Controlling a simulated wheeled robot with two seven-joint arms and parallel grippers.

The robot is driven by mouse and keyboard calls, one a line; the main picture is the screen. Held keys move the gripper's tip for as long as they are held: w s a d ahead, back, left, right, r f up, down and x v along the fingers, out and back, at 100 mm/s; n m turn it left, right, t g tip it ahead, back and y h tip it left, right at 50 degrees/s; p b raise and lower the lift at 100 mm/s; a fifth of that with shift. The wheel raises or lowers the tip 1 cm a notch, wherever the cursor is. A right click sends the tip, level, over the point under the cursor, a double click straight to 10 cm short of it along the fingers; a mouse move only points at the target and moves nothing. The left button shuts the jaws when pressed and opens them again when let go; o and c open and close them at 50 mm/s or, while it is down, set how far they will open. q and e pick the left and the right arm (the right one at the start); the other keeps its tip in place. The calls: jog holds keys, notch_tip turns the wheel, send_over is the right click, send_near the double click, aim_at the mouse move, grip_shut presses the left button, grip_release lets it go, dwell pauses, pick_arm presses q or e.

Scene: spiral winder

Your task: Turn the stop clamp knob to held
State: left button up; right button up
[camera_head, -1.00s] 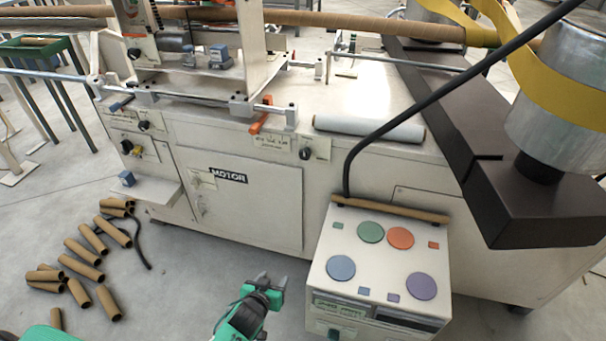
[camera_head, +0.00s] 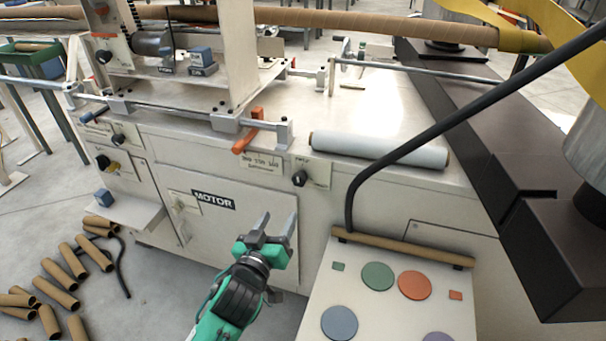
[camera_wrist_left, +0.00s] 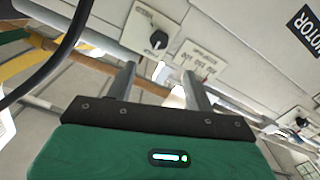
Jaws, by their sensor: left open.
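A black knob (camera_head: 300,178) sits on a cream label plate (camera_head: 318,170) on the machine's front, below the grey roll. Its lettering and pointer setting are too small to read. The knob also shows in the left wrist view (camera_wrist_left: 158,40), beyond the fingers. Another black knob (camera_head: 118,140) is further left on the front; I cannot tell from the lettering which one is the stop clamp knob. My left gripper (camera_head: 278,222) is open and empty, below the nearer knob and in front of the motor door, touching neither. It also shows in the left wrist view (camera_wrist_left: 158,72). My right gripper is out of view.
An orange lever (camera_head: 247,136) hangs from the rail just left of the knob, above a scale plate (camera_head: 262,163). Cardboard tubes (camera_head: 60,272) lie on the floor.

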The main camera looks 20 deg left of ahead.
aim_at(297, 180)
pick_arm(q)
jog(key=w, duration=0.6)
jog(key=w+b, duration=0.1)
jog(key=w, duration=0.5)
jog(key=shift+w+d+r, duration=0.1)
jog(key=shift+w+d, duration=0.1)
jog(key=shift+w, duration=0.65)
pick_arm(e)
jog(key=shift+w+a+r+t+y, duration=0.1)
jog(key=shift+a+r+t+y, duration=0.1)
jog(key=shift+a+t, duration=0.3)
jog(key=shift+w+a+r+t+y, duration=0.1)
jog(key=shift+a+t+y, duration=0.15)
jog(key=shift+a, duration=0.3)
pick_arm(q)
jog(key=shift+c, duration=0.2)
jog(key=c, duration=0.9)
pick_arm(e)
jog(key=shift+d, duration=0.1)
